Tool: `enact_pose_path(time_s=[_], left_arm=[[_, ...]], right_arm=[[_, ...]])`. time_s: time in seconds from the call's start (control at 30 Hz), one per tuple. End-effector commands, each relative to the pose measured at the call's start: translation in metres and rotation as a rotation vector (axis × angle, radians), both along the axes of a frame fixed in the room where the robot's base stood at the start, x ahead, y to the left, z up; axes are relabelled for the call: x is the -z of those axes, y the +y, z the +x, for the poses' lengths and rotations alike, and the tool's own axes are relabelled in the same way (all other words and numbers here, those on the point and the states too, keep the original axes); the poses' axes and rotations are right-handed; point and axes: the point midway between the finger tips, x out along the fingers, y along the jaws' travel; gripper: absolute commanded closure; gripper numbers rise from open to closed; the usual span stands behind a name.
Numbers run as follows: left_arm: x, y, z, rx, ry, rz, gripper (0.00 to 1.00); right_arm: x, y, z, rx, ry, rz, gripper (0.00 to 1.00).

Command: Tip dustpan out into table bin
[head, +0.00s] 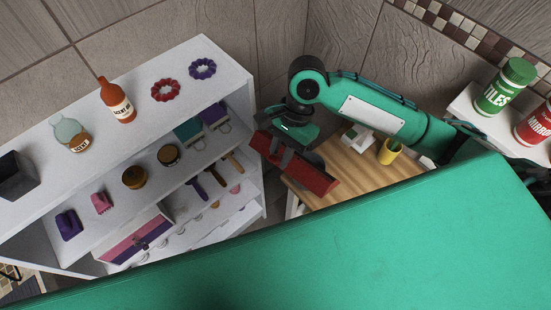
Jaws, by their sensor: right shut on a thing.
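A red dustpan (314,180) hangs tilted over the left end of a small wooden table (355,178). My right gripper (284,152) is shut on it from above; the fingertips lie against its grey middle part. I cannot see what the dustpan holds. A dark rounded thing shows partly behind the dustpan; it may be the table bin, but I cannot tell. A yellow cup-like container (389,153) stands on the table, right of the dustpan. My left gripper is not in view.
A white shelf unit (215,52) at left carries bottles (119,103), two rings (166,90), brushes and jars. A small white item (357,138) lies on the table. Green (503,90) and red (536,126) canisters stand at upper right. My green body covers the foreground.

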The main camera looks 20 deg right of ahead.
Motion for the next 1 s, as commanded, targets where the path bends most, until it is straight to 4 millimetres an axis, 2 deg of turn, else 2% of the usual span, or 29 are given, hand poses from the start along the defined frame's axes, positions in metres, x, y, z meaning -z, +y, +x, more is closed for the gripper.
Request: enact_pose_path(time_s=[1.0], left_arm=[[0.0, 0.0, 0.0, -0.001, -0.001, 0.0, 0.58]], right_arm=[[-0.031, -0.055, 0.034, 0.003, 0.123, 0.201, 1.0]])
